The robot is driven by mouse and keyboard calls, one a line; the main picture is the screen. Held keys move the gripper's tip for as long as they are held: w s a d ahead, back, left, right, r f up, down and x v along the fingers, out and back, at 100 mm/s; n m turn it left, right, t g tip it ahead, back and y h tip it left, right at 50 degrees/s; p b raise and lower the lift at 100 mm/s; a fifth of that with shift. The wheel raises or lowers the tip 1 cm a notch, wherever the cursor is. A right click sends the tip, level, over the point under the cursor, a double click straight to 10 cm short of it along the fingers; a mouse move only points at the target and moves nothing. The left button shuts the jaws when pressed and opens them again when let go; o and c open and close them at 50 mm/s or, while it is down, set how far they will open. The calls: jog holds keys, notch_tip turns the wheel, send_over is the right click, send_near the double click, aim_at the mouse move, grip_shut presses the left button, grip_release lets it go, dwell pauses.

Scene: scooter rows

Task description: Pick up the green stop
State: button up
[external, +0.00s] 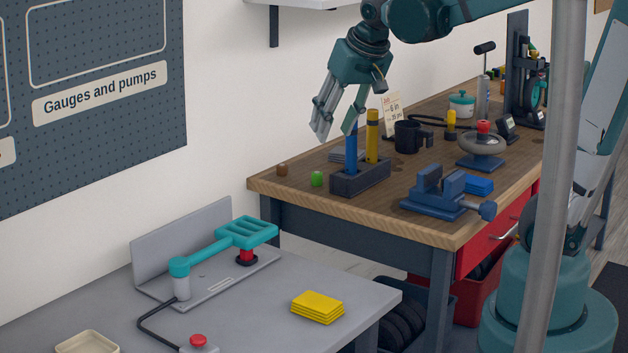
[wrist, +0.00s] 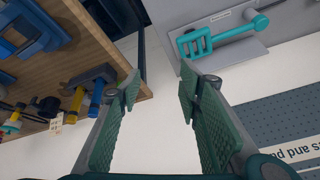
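The green stop (external: 317,179) is a small bright green rounded piece.
A dark block (external: 360,179) holding a blue stick (external: 351,150) and a yellow stick (external: 372,137) stands just right of the stop. A black mug (external: 408,137) and blue vise (external: 440,193) are farther right. A grey table (external: 250,315) stands in front.

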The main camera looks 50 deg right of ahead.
jog(key=w+d+f+m+g+p, duration=0.1)
jog(key=w+d+m, duration=0.2)
jog(key=w+d, duration=0.4)
jog(key=m+g+p, duration=0.4)
jog(key=m, duration=0.4)
send_over(317, 172)
jog(key=a, duration=0.2)
jog(key=f, duration=1.8)
jog(key=shift+s+d, duration=0.25)
jog(key=shift+w+d+f, duration=0.15)
jog(key=shift+d+f, duration=0.25)
jog(key=shift+f, duration=0.25)
jog(key=shift+f, duration=0.1)
jog(key=shift+d+f, duration=0.15)
jog(key=shift+f, duration=1.05)
jog(key=shift+d+f, duration=0.15)
jog(key=shift+f, duration=1.05)
jog(key=shift+c, duration=0.3)
jog(key=c, duration=0.8)
